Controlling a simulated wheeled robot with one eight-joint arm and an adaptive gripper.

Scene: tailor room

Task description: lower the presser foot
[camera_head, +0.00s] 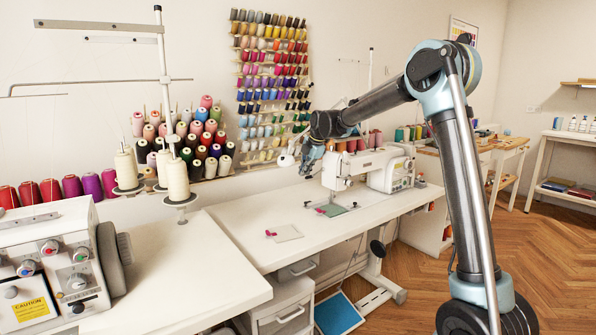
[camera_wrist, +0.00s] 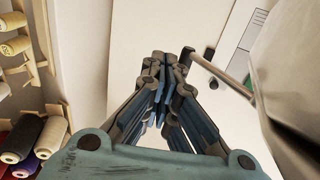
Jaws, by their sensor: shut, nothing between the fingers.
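The white sewing machine (camera_head: 390,170) stands on the right part of the white table in the head view. Its needle end faces left, above a green cloth patch (camera_head: 331,210). The presser foot is too small and hidden to make out. My gripper (camera_head: 308,172) hangs from the arm just left of the machine head, above the table, apparently not touching it. In the wrist view my gripper (camera_wrist: 160,62) has its fingers together and holds nothing. A thin rod with a dark end (camera_wrist: 230,85) lies right of the fingertips; I cannot tell what it is.
Thread cones (camera_head: 176,180) stand on the left, beside a grey-white machine (camera_head: 50,265) with dials. A pale cloth piece with a pink clip (camera_head: 284,233) lies on the table. A large blurred pale surface (camera_wrist: 292,75) fills the wrist view's right side. Spools hang on the wall.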

